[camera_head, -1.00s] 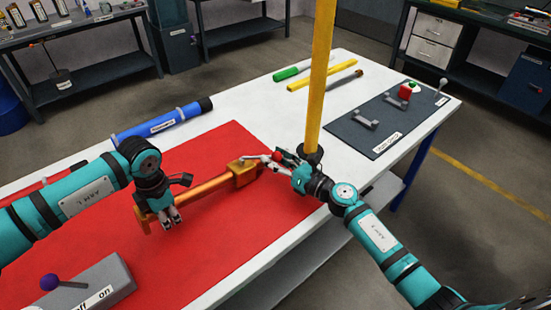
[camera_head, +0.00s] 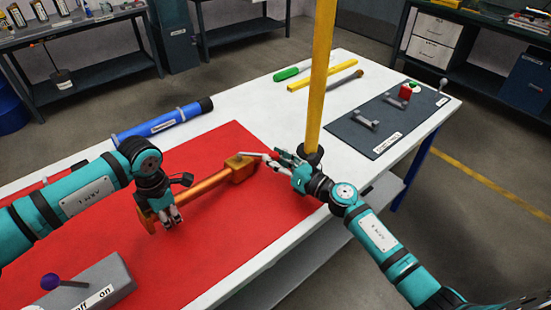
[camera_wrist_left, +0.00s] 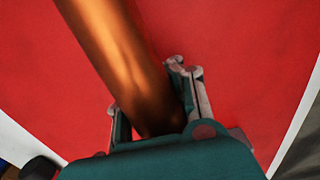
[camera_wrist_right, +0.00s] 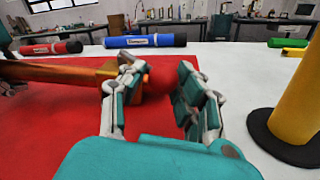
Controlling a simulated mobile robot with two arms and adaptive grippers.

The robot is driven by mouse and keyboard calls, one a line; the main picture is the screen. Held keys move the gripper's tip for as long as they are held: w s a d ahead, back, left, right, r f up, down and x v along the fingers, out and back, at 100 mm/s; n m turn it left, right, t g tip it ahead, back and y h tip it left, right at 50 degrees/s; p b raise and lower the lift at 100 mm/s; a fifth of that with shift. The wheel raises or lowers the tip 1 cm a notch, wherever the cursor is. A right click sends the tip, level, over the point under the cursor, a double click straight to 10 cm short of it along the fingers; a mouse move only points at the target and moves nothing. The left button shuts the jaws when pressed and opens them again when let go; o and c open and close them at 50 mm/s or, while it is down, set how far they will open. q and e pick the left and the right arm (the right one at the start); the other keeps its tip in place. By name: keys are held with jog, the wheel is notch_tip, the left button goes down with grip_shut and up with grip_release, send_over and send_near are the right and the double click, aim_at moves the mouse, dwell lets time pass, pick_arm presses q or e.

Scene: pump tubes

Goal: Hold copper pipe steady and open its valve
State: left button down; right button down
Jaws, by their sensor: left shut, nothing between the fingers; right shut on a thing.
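The copper pipe (camera_head: 205,190) lies on the red mat (camera_head: 110,220), running from my left gripper up to its valve block (camera_head: 240,165). A thin lever with a red knob (camera_head: 273,154) extends right from the block. My left gripper (camera_head: 170,222) is shut at the pipe's near end; in the left wrist view the pipe (camera_wrist_left: 115,50) passes by its fingers, and the exact contact is partly hidden. My right gripper (camera_head: 280,157) is shut on the red knob, which also shows between its fingers in the right wrist view (camera_wrist_right: 158,80).
A yellow post (camera_head: 320,80) stands close behind my right gripper. A blue cylinder (camera_head: 165,122) lies behind the mat. A grey switch box (camera_head: 95,285) is at the near left. A dark panel (camera_head: 385,125) with handles lies at right.

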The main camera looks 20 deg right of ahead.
jog(key=shift+d+f, duration=0.15)
jog(key=shift+d, duration=0.1)
dwell(0.3)
jog(key=c, duration=0.6)
grip_release()
jog(key=shift+a, duration=0.15)
jog(key=shift+o, duration=0.2)
jog(key=v, duration=1.2)
